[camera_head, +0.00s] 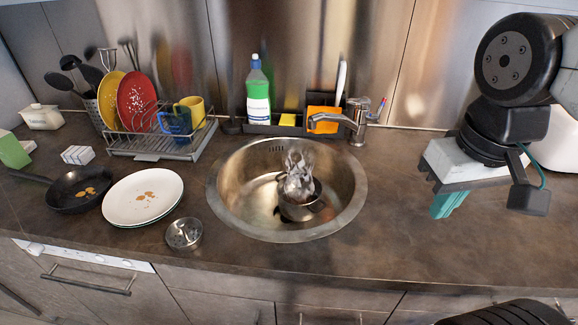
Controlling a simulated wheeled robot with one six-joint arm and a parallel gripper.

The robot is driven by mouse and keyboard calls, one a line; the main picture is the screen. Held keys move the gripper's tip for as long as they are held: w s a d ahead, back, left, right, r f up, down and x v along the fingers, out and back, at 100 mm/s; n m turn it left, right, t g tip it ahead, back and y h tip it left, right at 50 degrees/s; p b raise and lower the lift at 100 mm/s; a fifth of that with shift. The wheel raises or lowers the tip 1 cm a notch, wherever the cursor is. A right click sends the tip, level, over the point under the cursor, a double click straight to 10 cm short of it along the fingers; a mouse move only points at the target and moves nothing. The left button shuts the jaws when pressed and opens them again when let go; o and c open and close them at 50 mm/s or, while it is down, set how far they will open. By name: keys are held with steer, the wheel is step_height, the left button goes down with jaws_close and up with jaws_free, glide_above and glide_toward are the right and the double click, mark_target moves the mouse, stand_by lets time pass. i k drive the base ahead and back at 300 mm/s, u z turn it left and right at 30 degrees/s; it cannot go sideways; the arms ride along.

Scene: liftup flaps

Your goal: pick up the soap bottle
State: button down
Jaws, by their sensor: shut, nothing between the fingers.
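My gripper (443,207) is at the right, above the counter, with teal fingers pointing down. Its fingers are shut and hold nothing. It is well to the right of the bottle and nearer to the camera, with the faucet between them in the picture.
A dish rack (157,146) with plates and mugs is left. The counter right of the sink (400,215) is clear.

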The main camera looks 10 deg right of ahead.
mark_target(258, 106)
steer(key=k, duration=0.5)
steer(key=u, duration=2.25)
steer(key=i, duration=1.7)
steer(key=z, duration=2.75)
